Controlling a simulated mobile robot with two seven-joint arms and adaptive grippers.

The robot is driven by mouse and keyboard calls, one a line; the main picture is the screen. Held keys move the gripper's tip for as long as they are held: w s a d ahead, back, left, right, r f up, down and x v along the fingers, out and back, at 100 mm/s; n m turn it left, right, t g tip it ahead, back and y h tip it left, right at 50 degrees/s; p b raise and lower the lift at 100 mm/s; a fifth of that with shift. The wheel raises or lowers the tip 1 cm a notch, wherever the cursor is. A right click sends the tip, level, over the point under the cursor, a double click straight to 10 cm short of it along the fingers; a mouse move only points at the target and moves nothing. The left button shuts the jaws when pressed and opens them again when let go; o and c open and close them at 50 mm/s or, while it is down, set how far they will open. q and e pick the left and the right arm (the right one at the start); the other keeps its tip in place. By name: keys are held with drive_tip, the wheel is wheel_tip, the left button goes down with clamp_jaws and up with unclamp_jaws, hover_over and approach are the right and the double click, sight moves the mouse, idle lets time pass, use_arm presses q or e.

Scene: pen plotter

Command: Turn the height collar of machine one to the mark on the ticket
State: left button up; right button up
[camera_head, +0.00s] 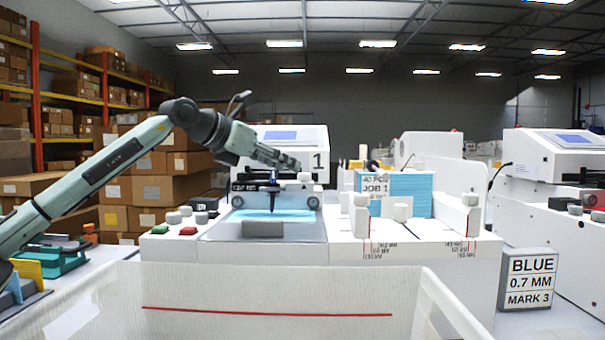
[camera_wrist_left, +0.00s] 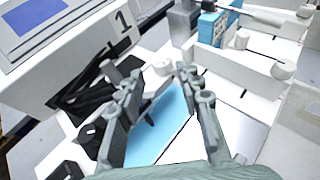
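Machine one (camera_head: 290,140), white with a blue screen and a "1", stands in the middle of the head view. Its dark pen (camera_head: 273,190) hangs over a light blue sheet. A small white knob (camera_head: 305,177), perhaps the height collar, sits at the carriage's right end; its mark is unreadable. My left gripper (camera_head: 292,163) is just above and left of this knob. In the left wrist view the gripper (camera_wrist_left: 155,78) has its fingers apart, with a white round knob (camera_wrist_left: 162,68) beyond and between the tips. The ticket (camera_head: 530,280) reads "BLUE 0.7 MM MARK 3". My right gripper is not in view.
A white bin (camera_head: 270,285) with a red line fills the front. A light blue stack (camera_head: 408,192) labelled "JOB 1" stands among white posts on the right. A second white machine (camera_head: 560,160) is at the far right. A teal fixture (camera_head: 62,258) is at the left.

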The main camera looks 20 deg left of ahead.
sight(300, 174)
use_arm(q)
drive_tip(key=x, duration=0.6)
drive_tip(key=shift+f+p, duration=0.1)
drive_tip(key=shift+p, duration=0.25)
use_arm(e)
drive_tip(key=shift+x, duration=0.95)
use_arm(q)
drive_tip(key=shift+c, duration=0.6)
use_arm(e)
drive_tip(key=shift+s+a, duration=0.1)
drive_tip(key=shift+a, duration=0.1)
use_arm(q)
clamp_jaws()
